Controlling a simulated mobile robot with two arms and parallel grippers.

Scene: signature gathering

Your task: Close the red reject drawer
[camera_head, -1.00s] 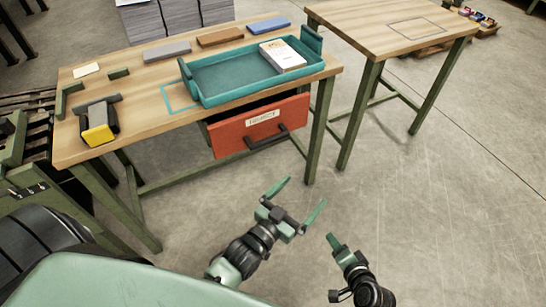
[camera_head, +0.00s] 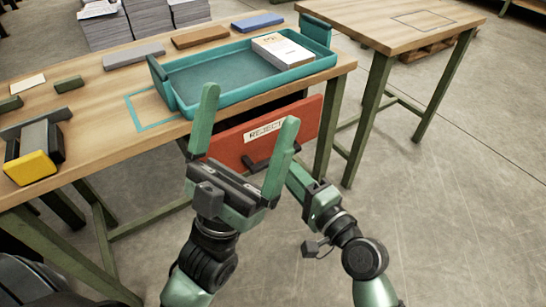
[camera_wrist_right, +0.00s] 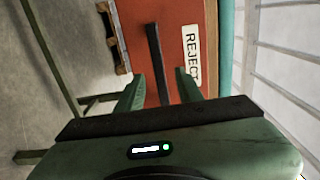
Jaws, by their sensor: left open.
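The red reject drawer (camera_head: 307,118) hangs under the wooden table and stands pulled out a little, with a dark gap above its front. Its front bears a white REJECT label and a dark bar handle (camera_head: 257,165). My left gripper (camera_head: 248,108) is open and empty, its fingers pointing up in front of the drawer and covering part of it. My right gripper (camera_head: 297,172) is close to the handle, partly hidden behind the left finger. In the right wrist view the drawer front (camera_wrist_right: 185,25) is ahead, and the handle (camera_wrist_right: 157,60) shows between the open right fingers (camera_wrist_right: 158,85).
A teal tray (camera_head: 185,108) with a white paper stack (camera_head: 283,50) sits on the table above the drawer. A yellow and grey stamp-like object (camera_head: 33,160) is at the left. A second table (camera_head: 385,35) stands at the right.

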